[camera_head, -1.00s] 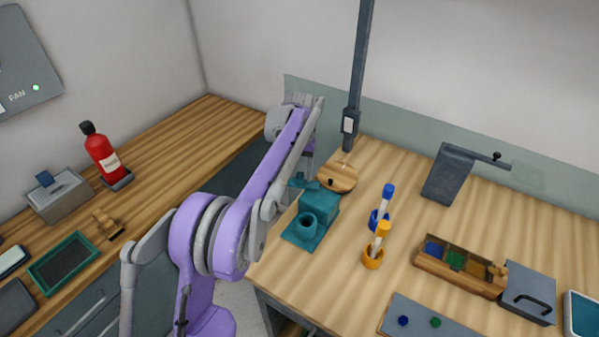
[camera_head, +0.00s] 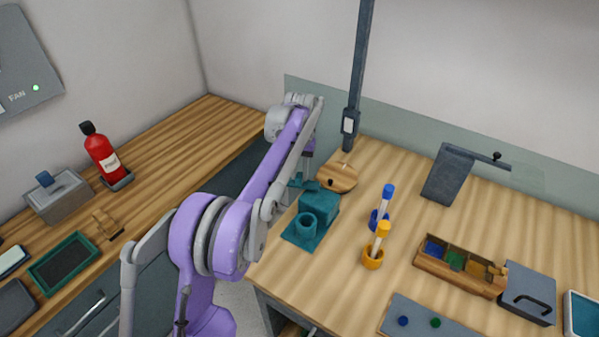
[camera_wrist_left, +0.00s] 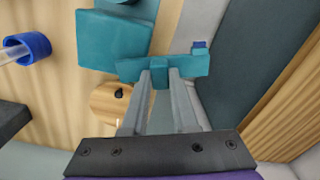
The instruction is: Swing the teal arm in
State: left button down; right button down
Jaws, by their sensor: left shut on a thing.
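The teal arm (camera_wrist_left: 192,66) is a short flat bar beside a teal block (camera_wrist_left: 113,40) in the left wrist view. A small blue piece (camera_wrist_left: 200,46) sits at its outer end. My left gripper (camera_wrist_left: 160,74) is shut on the teal arm's upright tab, between its two grey fingers. In the head view the teal block with a round cup (camera_head: 306,224) stands on the table's left edge. My left gripper (camera_head: 303,180) is beyond it, partly hidden by my own forearm. My right gripper is not in view.
A round wooden piece (camera_head: 337,176) with a dark knob is close behind the teal block. Blue (camera_head: 379,219) and orange (camera_head: 373,259) holders with rods stand to the right. A dark gap separates this table from the left counter (camera_head: 170,138).

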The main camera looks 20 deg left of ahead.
aim_at(300, 182)
pick_arm(q)
jog(key=shift+s, duration=0.1)
dwell(0.8)
jog(key=n, duration=0.1)
jog(key=s+n, duration=0.1)
jog(key=shift+d+n, duration=0.1)
jog(key=shift+n, duration=0.3)
jog(key=n, duration=0.1)
jog(key=s+n, duration=0.1)
jog(key=n, duration=0.1)
jog(key=shift+s+d+n+b, duration=0.2)
jog(key=shift+d+n+b, duration=0.1)
jog(key=n, duration=0.1)
jog(key=s+d+n, duration=0.1)
jog(key=n, duration=0.1)
jog(key=shift+s+d+n, duration=0.2)
jog(key=shift+d+n, duration=0.1)
jog(key=shift+n, duration=0.75)
jog(key=shift+s+d+n, duration=0.2)
jog(key=shift+d+n, duration=0.1)
jog(key=shift+n, duration=0.75)
jog(key=c, duration=0.7)
grip_release()
jog(key=shift+r, duration=0.15)
